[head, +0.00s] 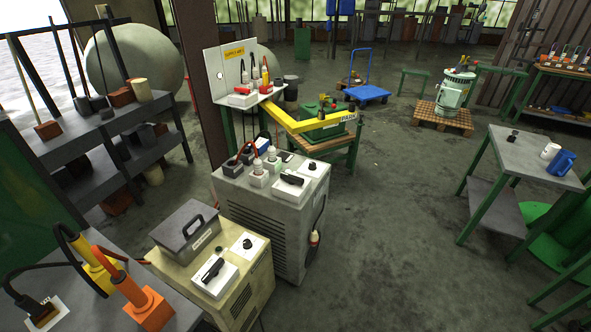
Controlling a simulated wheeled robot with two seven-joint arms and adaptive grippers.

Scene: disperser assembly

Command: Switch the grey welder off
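The grey welder (243,205) is a tall grey cabinet with louvred sides, standing on the floor left of centre in the head view. On its top is a white plate with a black lever switch (293,180). A small white plate with a dark round knob (312,166) is behind the lever. I cannot tell from the lever whether the welder is on or off. Red, black and white plugs (257,166) stand in sockets on the left of its top. Neither of my grippers is in view.
A cream machine (243,286) with its own black lever (213,268) stands in front. A yellow beam (308,122) lies behind. The floor (390,220) to the right is clear.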

